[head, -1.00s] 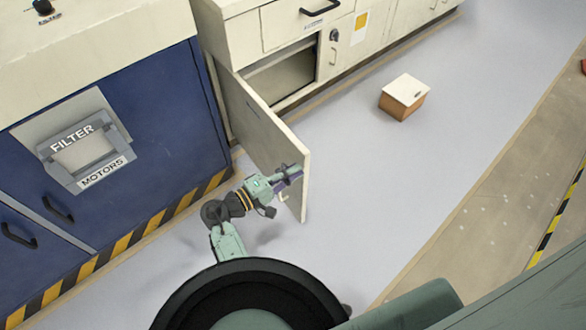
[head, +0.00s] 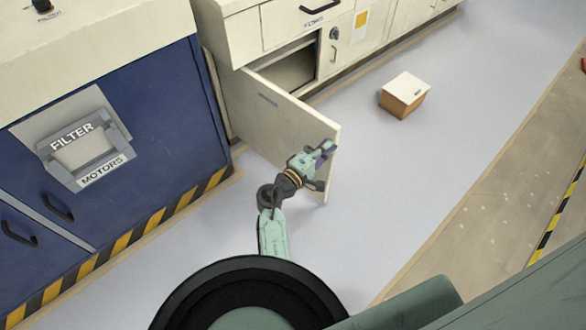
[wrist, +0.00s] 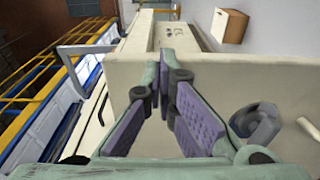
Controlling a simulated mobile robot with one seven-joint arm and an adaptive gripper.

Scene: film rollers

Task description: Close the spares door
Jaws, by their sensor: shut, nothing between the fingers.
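The spares door (head: 275,130) is a cream cabinet door standing partly open, its free edge toward me. The dark opening (head: 290,68) of the cabinet shows behind it. My gripper (head: 325,150) is shut and empty at the outer face of the door, near its free end. In the wrist view the gripper's purple-padded fingers (wrist: 168,70) meet in front of the door face (wrist: 215,80). A curved door handle (wrist: 305,130) shows at the lower right there. I cannot tell whether the fingertips touch the door.
A box with a white lid (head: 405,92) sits on the floor right of the door. A blue cabinet (head: 150,110) with a FILTER MOTORS label stands at the left. Grey floor (head: 420,170) is clear at the right.

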